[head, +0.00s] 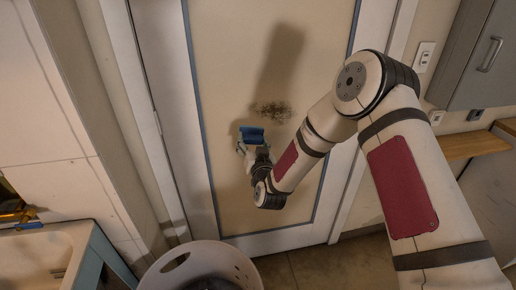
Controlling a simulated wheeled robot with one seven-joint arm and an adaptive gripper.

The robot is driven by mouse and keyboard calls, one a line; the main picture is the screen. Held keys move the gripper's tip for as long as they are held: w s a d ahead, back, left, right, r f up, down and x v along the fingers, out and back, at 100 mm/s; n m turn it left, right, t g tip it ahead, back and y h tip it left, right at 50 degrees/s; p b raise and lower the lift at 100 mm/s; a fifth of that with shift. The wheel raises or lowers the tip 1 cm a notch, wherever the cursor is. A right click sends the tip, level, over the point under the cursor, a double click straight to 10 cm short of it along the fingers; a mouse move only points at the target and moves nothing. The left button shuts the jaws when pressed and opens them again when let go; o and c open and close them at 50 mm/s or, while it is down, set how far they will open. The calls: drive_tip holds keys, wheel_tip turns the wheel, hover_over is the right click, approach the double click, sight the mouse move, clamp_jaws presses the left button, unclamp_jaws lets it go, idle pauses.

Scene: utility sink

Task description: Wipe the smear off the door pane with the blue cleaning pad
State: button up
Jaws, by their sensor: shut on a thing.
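The door pane (235,55) is a beige panel with a blue-grey edge strip, set in a white door. A dark, speckled smear (271,111) lies on the pane, near the middle of its visible part. My gripper (246,146) is in front of the pane, below and left of the smear. It is shut on the blue cleaning pad (252,133), which sits at its tip. The pad is apart from the smear in the picture. I cannot tell whether the pad touches the pane. The gripper's fingers are small and partly hidden.
A white basket (176,270) stands on the floor before the door. A sink (38,252) is at lower left. A grey cabinet (478,58) and a wooden counter (472,146) are at right. A dark arm shadow falls on the upper pane.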

drive_tip(key=shift+b+x, duration=1.85)
drive_tip(key=shift+x, duration=1.25)
drive_tip(key=shift+b+x, duration=0.6)
drive_tip(key=shift+x, duration=0.4)
drive_tip(key=shift+w+d, duration=0.15)
drive_tip(key=shift+d, duration=0.65)
drive_tip(key=shift+w+d, duration=0.15)
drive_tip(key=shift+d, duration=0.7)
drive_tip(key=shift+o, duration=0.2)
drive_tip(key=shift+w+d+r+b, duration=0.1)
drive_tip(key=shift+w+d+b, duration=0.4)
drive_tip(key=shift+d, duration=1.35)
drive_tip(key=shift+w+d+b, duration=0.35)
drive_tip(key=shift+w+d, duration=0.35)
drive_tip(key=shift+d, duration=1.1)
drive_tip(key=shift+w+d+r+b, duration=0.1)
drive_tip(key=shift+w+d+b, duration=0.4)
drive_tip(key=shift+d, duration=1.35)
drive_tip(key=shift+w+d+f+b, duration=0.1)
drive_tip(key=shift+w+d+b, duration=0.15)
drive_tip(key=shift+d, duration=0.7)
drive_tip(key=shift+w+d+b, duration=0.2)
drive_tip(key=shift+w+d, duration=0.05)
drive_tip(key=shift+d, duration=0.65)
drive_tip(key=shift+w+d+f+b, duration=0.1)
drive_tip(key=shift+w+d+b, duration=0.15)
drive_tip(key=shift+d, duration=0.7)
drive_tip(key=shift+c, duration=0.2)
drive_tip(key=shift+w+a, duration=0.1)
drive_tip(key=shift+w, duration=0.05)
